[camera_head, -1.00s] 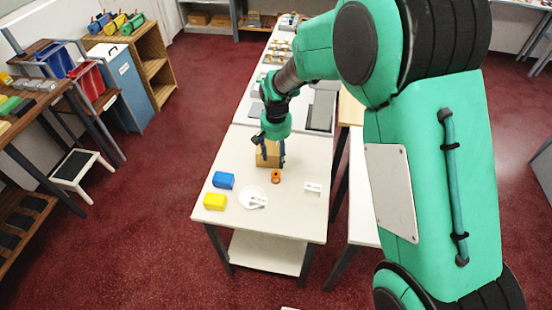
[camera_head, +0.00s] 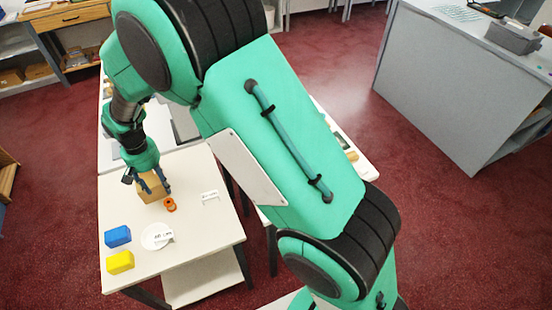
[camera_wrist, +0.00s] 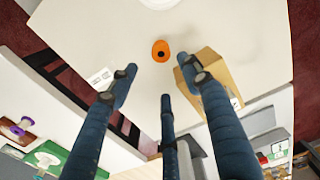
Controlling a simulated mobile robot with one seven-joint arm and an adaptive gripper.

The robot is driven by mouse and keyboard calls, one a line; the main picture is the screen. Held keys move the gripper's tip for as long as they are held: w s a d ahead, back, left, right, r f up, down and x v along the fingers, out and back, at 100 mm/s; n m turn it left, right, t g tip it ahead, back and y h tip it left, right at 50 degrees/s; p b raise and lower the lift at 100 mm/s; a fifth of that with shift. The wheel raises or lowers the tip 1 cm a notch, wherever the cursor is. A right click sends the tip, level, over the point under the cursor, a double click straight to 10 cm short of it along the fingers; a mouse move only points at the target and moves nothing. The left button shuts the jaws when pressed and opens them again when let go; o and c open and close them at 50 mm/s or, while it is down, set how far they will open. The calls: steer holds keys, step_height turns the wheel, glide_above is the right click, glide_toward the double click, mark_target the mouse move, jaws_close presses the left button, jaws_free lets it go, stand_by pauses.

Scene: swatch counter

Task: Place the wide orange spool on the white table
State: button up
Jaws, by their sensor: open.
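The orange spool (camera_head: 170,204) stands on the white table (camera_head: 205,242), just in front of a cardboard box (camera_head: 151,188). In the wrist view the orange spool (camera_wrist: 161,50) shows a dark centre hole and sits beyond the fingertips, with nothing holding it. My gripper (camera_head: 148,184) is above the table by the box. Its fingers (camera_wrist: 159,74) are spread and empty in the wrist view. The box (camera_wrist: 222,76) shows beside and partly behind the right finger.
On the same table are a blue block (camera_head: 118,237), a yellow block (camera_head: 120,262), a white disc (camera_head: 154,237) with a label and a small white sign (camera_head: 210,197). A grey counter (camera_head: 465,85) stands at the upper right. The table's front right is bare.

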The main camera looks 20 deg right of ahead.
steer(key=s+d+r+t, duration=0.1)
steer(key=s+d+r, duration=0.3)
steer(key=d+r, duration=0.35)
steer(key=s+d+r+m+t, duration=0.1)
steer(key=s+d+r, duration=0.2)
steer(key=d+r, duration=0.4)
steer(key=s+d+r+t, duration=0.1)
steer(key=s+d+r, duration=0.4)
steer(key=r, duration=0.4)
steer(key=s+d+r+t, duration=0.1)
steer(key=s+d+r, duration=0.2)
steer(key=s+d, duration=0.4)
steer(key=s+d+r+t, duration=0.1)
steer(key=s+d+r, duration=0.2)
steer(key=s+d, duration=0.4)
steer(key=s, duration=0.5)
steer(key=shift+s+r+m+t, duration=0.15)
steer(key=shift+s+m+t, duration=0.15)
steer(key=shift+s+m, duration=0.1)
steer(key=shift+o, duration=0.5)
steer(key=shift+d, duration=0.1)
steer(key=shift+w, duration=0.1)
